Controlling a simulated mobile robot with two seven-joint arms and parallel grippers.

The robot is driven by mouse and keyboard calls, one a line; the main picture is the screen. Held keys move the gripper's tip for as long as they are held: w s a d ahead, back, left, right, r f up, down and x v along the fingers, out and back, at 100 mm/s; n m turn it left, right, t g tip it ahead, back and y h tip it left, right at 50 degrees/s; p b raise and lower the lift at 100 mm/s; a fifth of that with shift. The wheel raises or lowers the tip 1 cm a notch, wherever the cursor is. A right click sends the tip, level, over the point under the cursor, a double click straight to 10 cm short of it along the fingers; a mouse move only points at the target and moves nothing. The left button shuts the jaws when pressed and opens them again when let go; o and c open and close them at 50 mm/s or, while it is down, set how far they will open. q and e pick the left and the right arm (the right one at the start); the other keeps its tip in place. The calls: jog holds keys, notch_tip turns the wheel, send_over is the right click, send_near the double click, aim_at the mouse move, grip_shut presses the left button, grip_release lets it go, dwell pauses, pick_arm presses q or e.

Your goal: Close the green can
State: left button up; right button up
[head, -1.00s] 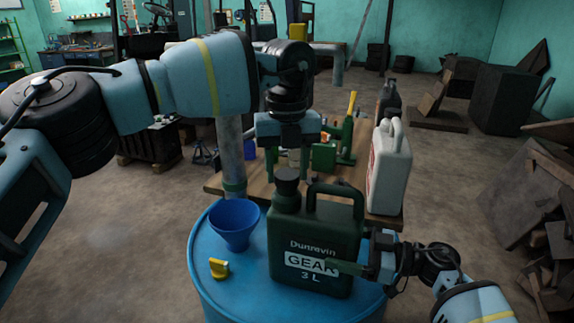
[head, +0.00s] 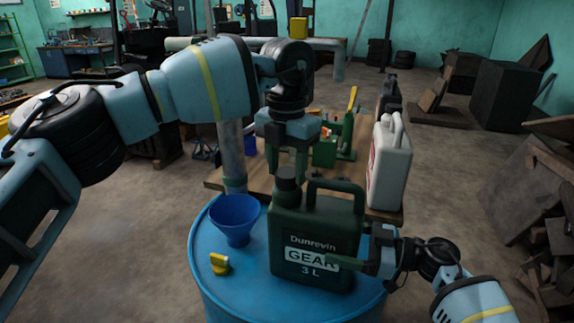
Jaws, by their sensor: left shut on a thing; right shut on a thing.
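The green can (head: 318,232), labelled "Dunrevin GEAR 3 L", stands upright on a blue drum (head: 215,285). Its dark cap (head: 287,180) sits at the neck, at the can's upper left. My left gripper (head: 288,170) points straight down from above and is shut on the cap; the exact contact is partly hard to see. My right gripper (head: 350,264) comes in from the right and is shut on the can's lower right side. The neck's thread is hidden.
A blue funnel (head: 236,222) and a small yellow piece (head: 219,263) are on the drum, left of the can. Behind is a wooden table (head: 258,182) with a white jug (head: 388,165) and a green tool with a yellow handle (head: 347,130). A grey post (head: 232,155) rises beside the drum.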

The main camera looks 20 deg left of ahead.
pick_arm(q)
jog(key=m, duration=0.4)
jog(key=shift+m, duration=0.4)
jog(key=m, duration=0.4)
jog(key=shift+a+m, duration=0.1)
jog(key=shift+m, duration=0.2)
jog(key=m, duration=0.4)
jog(key=shift+m, duration=0.3)
jog(key=m, duration=0.4)
jog(key=shift+w+m, duration=0.1)
jog(key=shift+m, duration=0.2)
jog(key=m, duration=0.7)
jog(key=shift+w, duration=0.1)
jog(key=m, duration=0.8)
jog(key=o, duration=1)
